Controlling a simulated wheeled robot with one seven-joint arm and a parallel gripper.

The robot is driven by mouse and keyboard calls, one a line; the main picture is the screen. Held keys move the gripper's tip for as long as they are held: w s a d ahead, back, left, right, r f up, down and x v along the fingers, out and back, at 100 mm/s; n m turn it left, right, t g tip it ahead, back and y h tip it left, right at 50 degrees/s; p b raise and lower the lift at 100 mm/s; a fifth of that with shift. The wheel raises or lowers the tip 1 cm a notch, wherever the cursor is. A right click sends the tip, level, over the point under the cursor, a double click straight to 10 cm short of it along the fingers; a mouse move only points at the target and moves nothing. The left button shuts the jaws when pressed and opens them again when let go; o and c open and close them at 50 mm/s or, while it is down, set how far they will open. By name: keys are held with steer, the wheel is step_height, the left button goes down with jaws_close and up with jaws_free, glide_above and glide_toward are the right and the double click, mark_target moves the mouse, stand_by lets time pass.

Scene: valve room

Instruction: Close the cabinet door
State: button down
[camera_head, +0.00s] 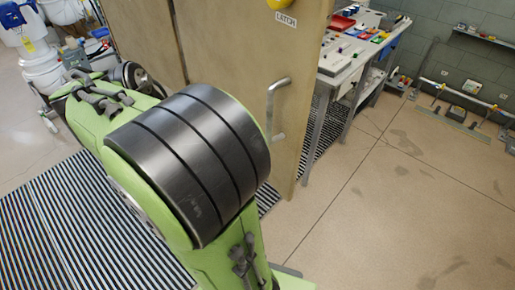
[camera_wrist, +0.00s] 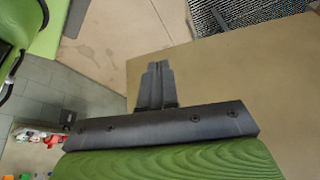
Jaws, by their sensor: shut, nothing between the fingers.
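The tan cabinet door (camera_head: 232,50) stands upright in the middle of the head view. It has a silver bar handle (camera_head: 272,112) near its right edge and a LATCH label (camera_head: 285,18) above. A vertical seam runs to its left; I cannot tell how far the door stands open. In the wrist view a broad tan panel (camera_wrist: 235,85), apparently the cabinet's, lies beyond my gripper (camera_wrist: 157,68). The fingers are together and empty, overlapping the panel's edge in the picture. Contact cannot be told. My arm hides the lower door in the head view, and my gripper does not show there.
A workbench (camera_head: 345,60) with coloured items stands behind the door at the right. Open tan floor (camera_head: 400,210) lies to the right. White buckets (camera_head: 42,70) stand at the far left. A striped grating (camera_head: 75,220) covers the floor at the left.

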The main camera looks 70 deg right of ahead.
steer(key=s+d+f+m+g+y+b, duration=0.1)
steer(key=s+d+f+m, duration=0.3)
steer(key=m, duration=0.4)
steer(key=s+d+f+m+g+y+b, duration=0.1)
steer(key=s+d+f+m+g+b, duration=0.1)
steer(key=s+d+f+m+g, duration=0.2)
steer(key=shift+s+d+m, duration=1.25)
steer(key=shift+s+m, duration=0.65)
steer(key=shift+s, duration=0.05)
steer(key=shift+d, duration=0.1)
